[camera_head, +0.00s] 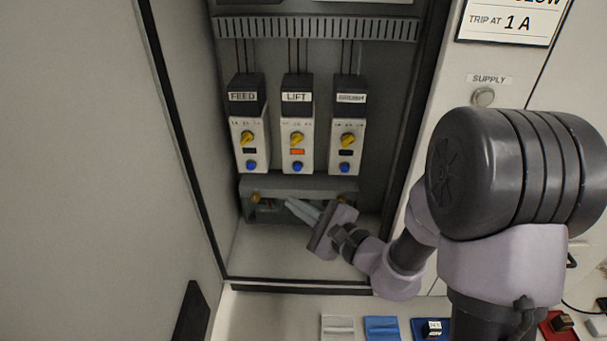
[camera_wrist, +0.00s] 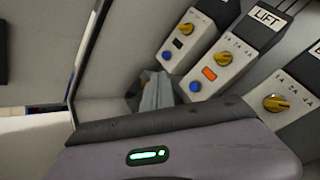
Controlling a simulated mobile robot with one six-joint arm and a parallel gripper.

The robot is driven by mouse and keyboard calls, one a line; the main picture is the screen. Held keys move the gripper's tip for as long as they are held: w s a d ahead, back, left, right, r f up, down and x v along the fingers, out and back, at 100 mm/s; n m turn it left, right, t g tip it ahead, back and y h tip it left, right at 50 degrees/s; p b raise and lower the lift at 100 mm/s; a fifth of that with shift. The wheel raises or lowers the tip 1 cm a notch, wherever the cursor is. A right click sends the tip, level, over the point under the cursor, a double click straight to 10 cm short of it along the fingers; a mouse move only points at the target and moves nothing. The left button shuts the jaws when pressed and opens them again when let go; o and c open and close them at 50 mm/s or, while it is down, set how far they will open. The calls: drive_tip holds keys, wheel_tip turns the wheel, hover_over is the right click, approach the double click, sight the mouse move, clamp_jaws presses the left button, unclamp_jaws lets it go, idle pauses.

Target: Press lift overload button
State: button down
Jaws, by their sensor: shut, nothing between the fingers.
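The lift overload unit (camera_head: 297,130) is the middle of three white units with black tops in the cabinet. It has a yellow knob, a lit orange window and a blue button (camera_head: 298,167) at its lower end. In the wrist view the LIFT unit (camera_wrist: 226,62) shows its orange window and its blue button (camera_wrist: 196,87). My gripper (camera_head: 290,204) is shut and empty, below the units and apart from the blue button. Its fingers show in the wrist view (camera_wrist: 158,88), lower left of the LIFT button.
The FEED unit (camera_head: 250,140) stands left of LIFT, and a third unit (camera_head: 346,140) stands right; their windows are dark. A grey rail (camera_head: 297,185) runs beneath. The cabinet's dark frame (camera_head: 185,150) borders the left. A supply button (camera_head: 484,97) is at right. Coloured trays (camera_head: 382,329) lie below.

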sight(297, 168)
drive_tip(key=shift+w+d+f, duration=0.1)
drive_tip(key=shift+f, duration=0.05)
drive_tip(key=w+p, duration=0.2)
drive_tip(key=w, duration=0.6)
drive_tip(key=shift+w+d+p, duration=0.15)
drive_tip(key=shift+w+p, duration=0.2)
drive_tip(key=shift+w, duration=0.05)
drive_tip(key=shift+w, duration=0.1)
idle(1.8)
